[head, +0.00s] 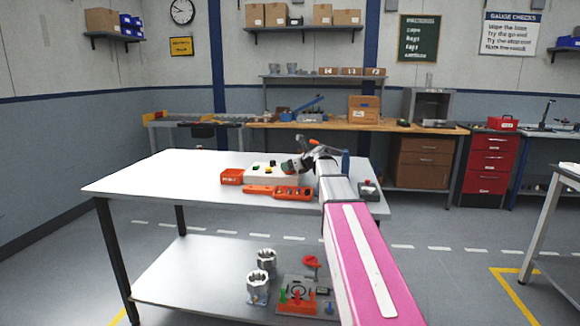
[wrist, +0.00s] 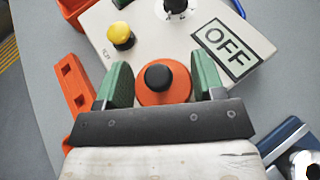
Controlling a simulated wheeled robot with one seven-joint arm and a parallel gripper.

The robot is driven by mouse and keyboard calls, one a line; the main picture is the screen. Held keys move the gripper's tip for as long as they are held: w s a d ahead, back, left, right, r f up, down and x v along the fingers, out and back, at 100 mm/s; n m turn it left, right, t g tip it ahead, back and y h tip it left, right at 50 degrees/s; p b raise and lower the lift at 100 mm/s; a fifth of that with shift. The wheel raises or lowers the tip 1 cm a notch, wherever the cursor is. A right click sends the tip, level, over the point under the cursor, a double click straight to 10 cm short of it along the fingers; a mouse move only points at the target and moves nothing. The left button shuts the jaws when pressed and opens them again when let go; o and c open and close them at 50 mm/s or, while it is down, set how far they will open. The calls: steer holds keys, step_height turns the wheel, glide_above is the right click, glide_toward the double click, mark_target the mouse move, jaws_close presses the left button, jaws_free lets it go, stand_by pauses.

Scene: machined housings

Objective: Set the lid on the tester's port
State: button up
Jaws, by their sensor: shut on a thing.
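The tester is a cream box with a yellow button and an OFF plate; it lies on the white table in the head view (head: 259,177) and under my gripper in the wrist view (wrist: 183,47). My gripper (wrist: 163,83), with green fingers, is shut on the lid, an orange-red disc (wrist: 146,97) with a black knob. In the wrist view the lid overlaps the near part of the tester; I cannot tell its height above it. The port is not clearly visible and may be hidden under the lid. In the head view my gripper (head: 292,166) is above the tester's right end.
An orange-red bin (head: 232,177) stands left of the tester. An orange holder (head: 280,192) lies in front of it. The table's left part is clear.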

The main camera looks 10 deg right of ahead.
steer(key=shift+f, duration=0.2)
stand_by(0.5)
steer(key=o, duration=1.1)
steer(key=shift+r, duration=0.1)
steer(key=shift+r, duration=3.9)
steer(key=shift+s, duration=0.15)
